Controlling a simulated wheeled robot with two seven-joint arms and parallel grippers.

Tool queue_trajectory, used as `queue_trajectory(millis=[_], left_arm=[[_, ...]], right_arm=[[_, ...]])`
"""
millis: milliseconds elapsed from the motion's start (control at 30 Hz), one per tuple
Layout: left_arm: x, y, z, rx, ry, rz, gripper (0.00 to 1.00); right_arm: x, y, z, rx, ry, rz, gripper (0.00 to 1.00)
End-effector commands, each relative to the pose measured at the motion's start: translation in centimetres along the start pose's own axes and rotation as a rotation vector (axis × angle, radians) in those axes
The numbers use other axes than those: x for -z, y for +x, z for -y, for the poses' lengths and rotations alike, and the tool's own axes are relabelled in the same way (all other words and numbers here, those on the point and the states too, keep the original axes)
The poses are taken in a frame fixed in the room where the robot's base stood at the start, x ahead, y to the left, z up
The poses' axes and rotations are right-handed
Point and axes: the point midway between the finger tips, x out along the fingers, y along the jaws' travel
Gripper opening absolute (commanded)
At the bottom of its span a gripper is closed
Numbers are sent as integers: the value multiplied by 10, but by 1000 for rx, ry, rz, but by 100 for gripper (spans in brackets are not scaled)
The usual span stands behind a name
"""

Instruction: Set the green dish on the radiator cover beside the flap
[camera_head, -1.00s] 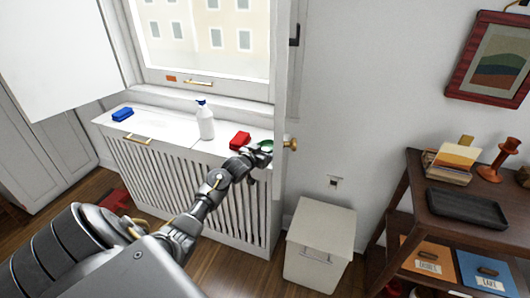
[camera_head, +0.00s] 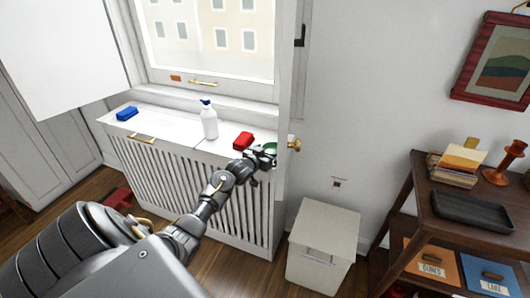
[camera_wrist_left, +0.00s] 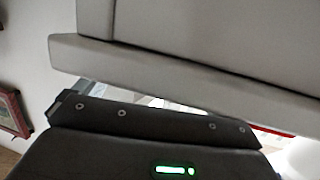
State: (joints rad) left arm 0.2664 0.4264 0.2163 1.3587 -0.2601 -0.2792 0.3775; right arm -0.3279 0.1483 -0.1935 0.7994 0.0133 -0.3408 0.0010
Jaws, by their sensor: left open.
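The green dish (camera_head: 270,147) is at the right end of the white radiator cover (camera_head: 178,128), close to the white upright panel edge. It appears to rest on the top. My left gripper (camera_head: 265,157) is open right at the dish's near side and hides part of it; I cannot tell whether they touch. The flap (camera_head: 160,128), with a brass handle (camera_head: 142,138) at its front, lies level in the left part of the cover's top. In the left wrist view, a pale slab fills the upper part and the dish cannot be made out. My right gripper is out of view.
A white bin (camera_head: 325,240) stands on the floor.

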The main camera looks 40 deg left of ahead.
Motion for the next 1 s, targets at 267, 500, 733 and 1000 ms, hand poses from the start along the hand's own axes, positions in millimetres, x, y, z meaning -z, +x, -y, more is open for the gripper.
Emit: queue_trajectory(millis=[267, 500, 733, 1000], left_arm=[[2, -42, 0, -1, 2, 0, 96], [2, -92, 0, -1, 2, 0, 96], [2, -117, 0, 0, 1, 0, 96], [2, -121, 0, 0, -1, -1, 96]], right_arm=[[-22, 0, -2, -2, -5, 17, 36], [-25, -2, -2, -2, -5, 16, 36], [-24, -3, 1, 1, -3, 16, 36], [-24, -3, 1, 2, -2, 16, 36]])
